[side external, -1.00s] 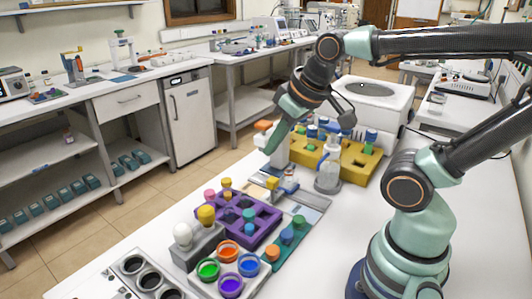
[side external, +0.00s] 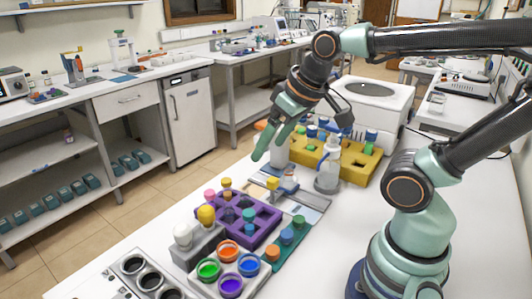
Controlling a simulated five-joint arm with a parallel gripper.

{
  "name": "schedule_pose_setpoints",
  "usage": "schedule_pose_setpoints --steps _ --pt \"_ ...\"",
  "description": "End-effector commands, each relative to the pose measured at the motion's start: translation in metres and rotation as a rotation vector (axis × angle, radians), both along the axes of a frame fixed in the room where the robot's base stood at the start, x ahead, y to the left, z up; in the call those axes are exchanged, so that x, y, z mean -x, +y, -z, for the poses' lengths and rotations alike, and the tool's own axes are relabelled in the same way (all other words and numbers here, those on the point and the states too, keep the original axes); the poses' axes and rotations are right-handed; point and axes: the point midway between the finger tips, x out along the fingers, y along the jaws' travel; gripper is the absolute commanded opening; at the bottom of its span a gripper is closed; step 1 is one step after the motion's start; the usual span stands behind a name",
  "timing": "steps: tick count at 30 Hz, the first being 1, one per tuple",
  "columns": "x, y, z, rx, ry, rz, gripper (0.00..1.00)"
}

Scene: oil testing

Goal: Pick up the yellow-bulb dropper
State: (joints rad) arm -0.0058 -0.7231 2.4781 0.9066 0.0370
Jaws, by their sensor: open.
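The yellow-bulb dropper (side external: 206,214) stands upright in a grey block (side external: 205,245) at the lower left of the side external view. Only its rounded yellow bulb shows; the rest is hidden in the block. A white-bulb dropper (side external: 183,235) stands beside it in the same block. My gripper (side external: 268,156) is open and empty, its fingers pointing down. It hangs above and behind the dropper, up and to the right of it in the picture, well apart from it.
A purple rack (side external: 262,222) with small capped vials is just right of the dropper block. Colored open pots (side external: 208,269) sit in front. A teal strip (side external: 284,250) with capped vials, a clear bottle (side external: 328,168) and a yellow rack (side external: 355,172) stand further right.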

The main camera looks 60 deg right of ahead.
Motion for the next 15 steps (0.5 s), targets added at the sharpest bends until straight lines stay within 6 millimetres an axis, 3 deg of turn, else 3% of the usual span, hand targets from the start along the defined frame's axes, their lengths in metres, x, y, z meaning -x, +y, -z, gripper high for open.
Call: schedule_pose_setpoints --steps 8,15 --pt "-0.038 0.022 -0.002 -0.147 0.149 0.289 0.83" --pt "-0.079 0.049 0.013 -0.242 0.292 0.631 0.83"
